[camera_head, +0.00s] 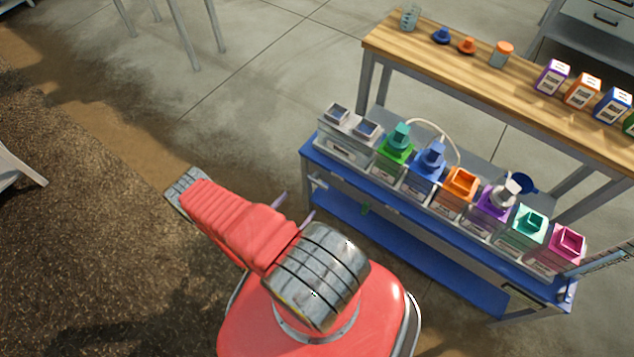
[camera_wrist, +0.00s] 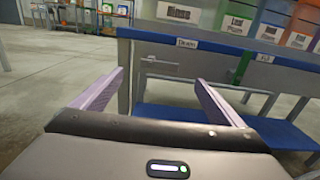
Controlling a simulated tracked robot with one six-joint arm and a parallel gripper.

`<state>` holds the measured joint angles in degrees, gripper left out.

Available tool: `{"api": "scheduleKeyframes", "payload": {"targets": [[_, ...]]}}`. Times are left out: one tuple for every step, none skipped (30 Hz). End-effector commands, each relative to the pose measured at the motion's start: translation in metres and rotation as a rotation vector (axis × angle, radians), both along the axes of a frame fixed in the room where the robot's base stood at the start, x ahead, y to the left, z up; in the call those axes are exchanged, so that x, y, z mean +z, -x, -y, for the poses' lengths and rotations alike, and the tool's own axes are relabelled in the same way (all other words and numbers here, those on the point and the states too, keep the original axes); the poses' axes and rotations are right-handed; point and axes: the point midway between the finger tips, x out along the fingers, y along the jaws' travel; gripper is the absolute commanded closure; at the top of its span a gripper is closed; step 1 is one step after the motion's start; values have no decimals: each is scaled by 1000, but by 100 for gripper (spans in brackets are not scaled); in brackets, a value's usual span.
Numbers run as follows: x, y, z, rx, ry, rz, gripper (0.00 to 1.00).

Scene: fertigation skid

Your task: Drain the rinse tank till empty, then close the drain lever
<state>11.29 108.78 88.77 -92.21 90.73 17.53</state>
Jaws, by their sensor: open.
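My gripper (camera_wrist: 160,97) is open and empty, its two purple fingers pointing at the skid front. It also shows in the head view (camera_head: 294,208), left of the skid's left end. A grey drain lever (camera_wrist: 165,66) lies roughly level below the "DRAIN" label (camera_wrist: 187,43), ahead of the fingers and apart from them. It shows small in the head view (camera_head: 318,182). A green lever (camera_wrist: 243,66) hangs down below a second label that seems to read "Fill" (camera_wrist: 265,58). The pale tank (camera_head: 346,143) at the skid's left end may be the rinse tank; its liquid level cannot be told.
The blue skid (camera_head: 420,250) carries several coloured containers, with a lower blue shelf beneath. A wooden bench (camera_head: 400,45) with bottles and boxes stands behind it. Open floor (camera_head: 240,110) lies left of the skid.

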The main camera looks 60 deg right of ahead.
Motion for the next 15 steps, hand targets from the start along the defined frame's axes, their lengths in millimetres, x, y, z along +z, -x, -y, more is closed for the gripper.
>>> {"api": "scheduleKeyframes", "payload": {"targets": [[0,0,0,0,0,0,8],[0,0,0,0,0,1,8],[0,0,0,0,0,1,8],[0,0,0,0,0,1,8],[0,0,0,0,0,1,8],[0,0,0,0,0,1,8],[0,0,0,0,0,0,8],[0,0,0,-1,0,0,8],[0,0,1,-1,0,0,8],[0,0,1,-1,0,0,8],[0,0,2,-1,0,0,8],[0,0,3,-2,0,0,8],[0,1,4,-2,0,0,8],[0,1,5,-2,-1,0,8],[0,1,8,-2,-1,0,8]]}}
